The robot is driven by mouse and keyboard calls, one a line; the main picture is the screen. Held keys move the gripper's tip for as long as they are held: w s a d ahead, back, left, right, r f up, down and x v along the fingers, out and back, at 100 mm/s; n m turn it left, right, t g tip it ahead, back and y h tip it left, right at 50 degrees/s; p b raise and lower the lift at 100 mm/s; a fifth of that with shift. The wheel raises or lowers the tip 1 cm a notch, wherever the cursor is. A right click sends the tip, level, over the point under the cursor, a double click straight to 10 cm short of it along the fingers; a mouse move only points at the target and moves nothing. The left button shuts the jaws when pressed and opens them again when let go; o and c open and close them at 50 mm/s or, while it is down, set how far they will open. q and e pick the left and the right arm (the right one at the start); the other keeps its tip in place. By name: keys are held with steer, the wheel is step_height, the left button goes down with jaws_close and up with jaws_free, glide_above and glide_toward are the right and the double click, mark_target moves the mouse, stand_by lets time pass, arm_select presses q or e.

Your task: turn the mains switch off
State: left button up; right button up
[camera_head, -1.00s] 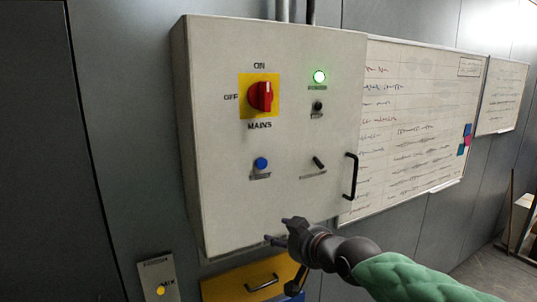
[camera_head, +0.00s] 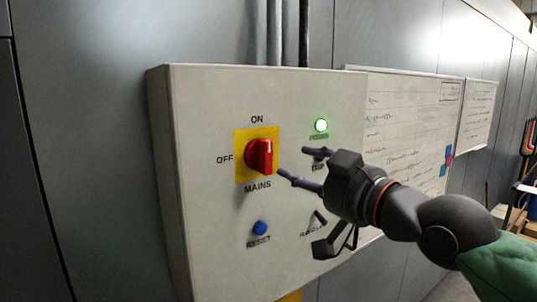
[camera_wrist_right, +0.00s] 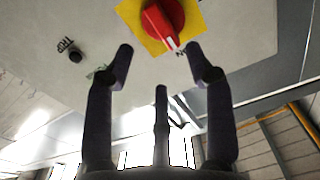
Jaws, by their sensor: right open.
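The mains switch is a red knob (camera_head: 260,156) on a yellow plate (camera_head: 243,174), on the front of a pale wall cabinet (camera_head: 210,230). The knob's white mark points up toward the ON label (camera_head: 257,119); OFF (camera_head: 224,159) is at its left. My right gripper (camera_head: 301,164) is open and empty, just right of the knob, with its fingers toward it. In the right wrist view the knob (camera_wrist_right: 158,18) is at the top, beyond the spread fingers (camera_wrist_right: 159,52); I see no contact. My left gripper is not in view.
A green lamp (camera_head: 320,125) is lit above my right gripper. A blue button (camera_head: 260,228) is below the switch, and a small black selector (camera_head: 320,217) is below the gripper. A whiteboard (camera_head: 408,115) hangs to the right. The wall left of the cabinet is clear.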

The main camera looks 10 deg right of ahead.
mark_target(272, 159)
steer(key=p+x, duration=0.1)
steer(key=x, duration=0.7)
steer(key=shift+w+a+f+p, duration=0.15)
steer(key=shift+p, duration=0.15)
steer(key=shift+w+a, duration=0.1)
steer(key=shift+w, duration=0.4)
steer(key=shift+w+a, duration=0.2)
steer(key=shift+w, duration=0.2)
steer(key=shift+s, duration=0.15)
steer(key=shift+c, duration=1.1)
jaws_close()
